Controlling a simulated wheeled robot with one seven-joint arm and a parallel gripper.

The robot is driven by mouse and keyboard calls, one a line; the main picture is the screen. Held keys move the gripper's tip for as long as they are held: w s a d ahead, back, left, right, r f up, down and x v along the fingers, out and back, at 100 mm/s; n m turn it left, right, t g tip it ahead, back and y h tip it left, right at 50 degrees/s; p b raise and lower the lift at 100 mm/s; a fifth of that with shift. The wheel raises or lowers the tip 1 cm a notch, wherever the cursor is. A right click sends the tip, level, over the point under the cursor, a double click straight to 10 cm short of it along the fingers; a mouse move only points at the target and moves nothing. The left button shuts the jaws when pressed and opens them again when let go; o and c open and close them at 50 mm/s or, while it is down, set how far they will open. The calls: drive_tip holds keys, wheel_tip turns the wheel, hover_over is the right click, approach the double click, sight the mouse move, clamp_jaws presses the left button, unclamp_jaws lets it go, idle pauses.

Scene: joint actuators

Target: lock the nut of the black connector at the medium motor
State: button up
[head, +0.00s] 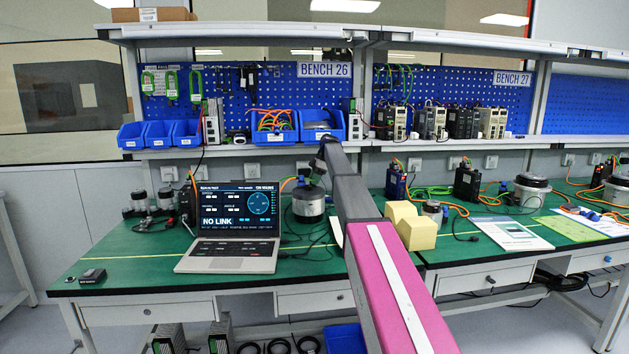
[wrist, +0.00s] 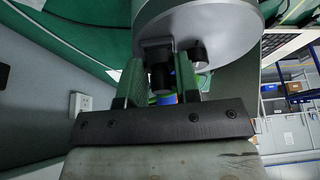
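The medium motor (head: 308,203) is a silver round can on the green bench, right of the laptop. Its silver body (wrist: 205,28) fills the top of the wrist view. The black connector (wrist: 160,76) stands out from the motor's side, between the two fingers of my gripper (wrist: 160,70). The fingers are apart, one on each side of it; I cannot tell whether they touch it or its nut. A second dark round connector (wrist: 198,54) sits just right of the right finger. In the head view, my arm hides most of my gripper.
A laptop (head: 238,215) showing "NO LINK" stands left of the motor. Yellow blocks (head: 416,233) lie right of my arm, near a smaller motor (head: 433,212). Loose black and orange cables surround the motor. Blue bins (head: 275,127) line the shelf above.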

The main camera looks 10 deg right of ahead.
drive_tip(key=shift+s+m, duration=0.1)
drive_tip(key=shift+m, duration=0.2)
drive_tip(key=m+t, duration=0.1)
drive_tip(key=m, duration=0.1)
drive_tip(key=m+t, duration=0.1)
drive_tip(key=m, duration=0.2)
drive_tip(key=shift+s+a, duration=0.1)
drive_tip(key=shift+s, duration=0.1)
drive_tip(key=m+t+h, duration=0.1)
drive_tip(key=m, duration=0.2)
drive_tip(key=m+t, duration=0.1)
drive_tip(key=m, duration=0.2)
drive_tip(key=shift+a+h, duration=0.1)
drive_tip(key=shift+h, duration=0.3)
drive_tip(key=shift+m, duration=0.3)
drive_tip(key=o, duration=0.9)
drive_tip(key=shift+o, duration=0.2)
drive_tip(key=shift+s, duration=0.1)
